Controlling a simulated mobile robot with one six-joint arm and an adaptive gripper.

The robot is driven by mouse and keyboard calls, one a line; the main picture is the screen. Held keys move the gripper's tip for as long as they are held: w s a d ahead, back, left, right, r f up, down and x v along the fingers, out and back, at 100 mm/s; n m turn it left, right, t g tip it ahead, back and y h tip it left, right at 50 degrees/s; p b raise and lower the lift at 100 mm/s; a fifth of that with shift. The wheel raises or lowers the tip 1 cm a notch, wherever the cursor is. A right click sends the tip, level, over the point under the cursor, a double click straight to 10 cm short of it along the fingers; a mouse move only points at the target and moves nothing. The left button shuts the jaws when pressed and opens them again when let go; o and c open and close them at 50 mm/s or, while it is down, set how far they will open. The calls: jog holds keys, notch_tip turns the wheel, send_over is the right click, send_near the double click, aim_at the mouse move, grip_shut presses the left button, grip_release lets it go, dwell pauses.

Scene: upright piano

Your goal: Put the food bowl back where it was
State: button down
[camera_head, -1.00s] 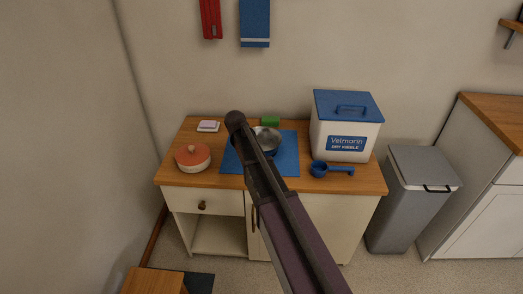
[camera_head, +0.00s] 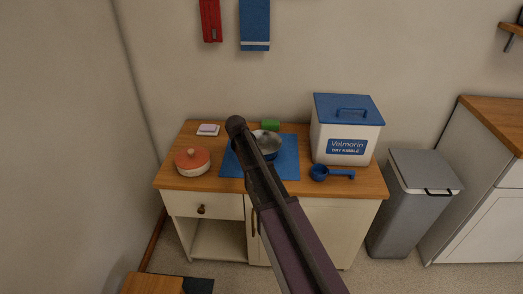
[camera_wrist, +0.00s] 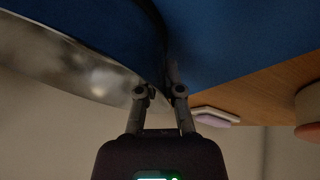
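The food bowl, blue outside with a shiny steel inside (camera_head: 268,140), is over the blue mat (camera_head: 288,168) on the wooden-topped cabinet. My arm hides its left part in the head view. In the wrist view its steel inside (camera_wrist: 75,75) fills the left, with the blue outer wall above. My gripper (camera_wrist: 164,78) is at the bowl's rim, its fingers close together and apparently shut on the bowl's wall; the tips are dark and partly hidden. I cannot tell whether the bowl's base touches the mat.
A blue scoop (camera_head: 330,173) and a white kibble bin (camera_head: 346,130) stand right. A grey trash can (camera_head: 412,205) is beside the cabinet.

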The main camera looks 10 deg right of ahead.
jog(key=shift+r, duration=0.15)
dwell(0.4)
notch_tip(320, 180, up, 4)
jog(key=p, duration=0.3)
jog(key=shift+f+p, duration=0.25)
jog(key=shift+p, duration=0.15)
jog(key=s, duration=1)
jog(key=s+r+p, duration=0.1)
jog(key=s, duration=0.4)
jog(key=shift+s+d+r, duration=0.1)
jog(key=shift+s, duration=0.4)
jog(key=shift+s, duration=0.1)
